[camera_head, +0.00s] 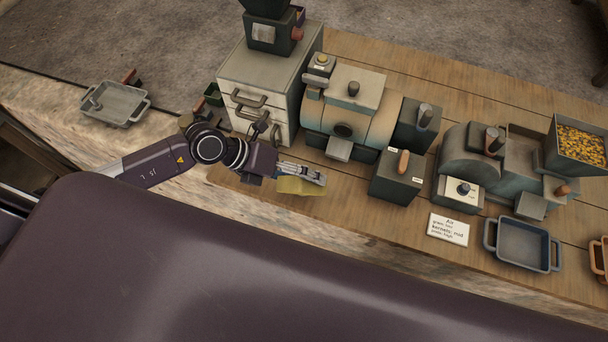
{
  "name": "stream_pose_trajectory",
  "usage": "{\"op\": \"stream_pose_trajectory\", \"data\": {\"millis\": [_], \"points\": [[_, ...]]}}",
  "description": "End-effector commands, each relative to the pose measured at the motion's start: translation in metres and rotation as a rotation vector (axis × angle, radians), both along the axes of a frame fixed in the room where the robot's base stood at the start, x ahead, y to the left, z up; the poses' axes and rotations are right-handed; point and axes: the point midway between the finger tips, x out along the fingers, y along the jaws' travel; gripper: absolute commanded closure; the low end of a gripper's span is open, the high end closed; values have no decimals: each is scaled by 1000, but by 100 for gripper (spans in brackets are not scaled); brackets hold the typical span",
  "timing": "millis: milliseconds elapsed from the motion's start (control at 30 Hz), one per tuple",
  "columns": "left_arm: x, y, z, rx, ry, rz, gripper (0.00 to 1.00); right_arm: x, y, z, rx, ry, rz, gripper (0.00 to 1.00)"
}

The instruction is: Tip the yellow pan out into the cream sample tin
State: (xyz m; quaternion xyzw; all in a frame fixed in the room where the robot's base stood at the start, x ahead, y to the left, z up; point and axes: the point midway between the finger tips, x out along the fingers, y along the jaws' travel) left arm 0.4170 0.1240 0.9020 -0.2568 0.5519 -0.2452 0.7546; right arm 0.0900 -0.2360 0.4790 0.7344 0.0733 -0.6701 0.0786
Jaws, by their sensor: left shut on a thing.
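My left gripper (318,178) reaches in from the left to the front edge of the bench. It is shut on the yellow pan (301,187), which is partly covered by the fingers. The pan is in front of the rounded machine, near the bench's front edge. I cannot tell from this view whether it touches the bench, how far it is tilted or what is in it. I cannot make out the cream sample tin. My right gripper is not in view.
A rounded machine (375,125) and a drawer cabinet (262,70) stand behind the gripper. A dark box with a lever (396,182) is to its right. A grey pan (115,105), a blue-grey pan (522,245), a label card (448,229) and a hopper of yellow kernels (579,146) are farther off.

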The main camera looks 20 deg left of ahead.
Motion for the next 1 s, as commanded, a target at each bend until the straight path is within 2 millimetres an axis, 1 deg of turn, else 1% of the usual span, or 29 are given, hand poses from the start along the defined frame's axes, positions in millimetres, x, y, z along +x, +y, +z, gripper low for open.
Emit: {"op": "stream_pose_trajectory", "data": {"millis": [1000], "points": [[11, 2, 3, -26, 107, 1, 63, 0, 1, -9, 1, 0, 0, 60]]}}
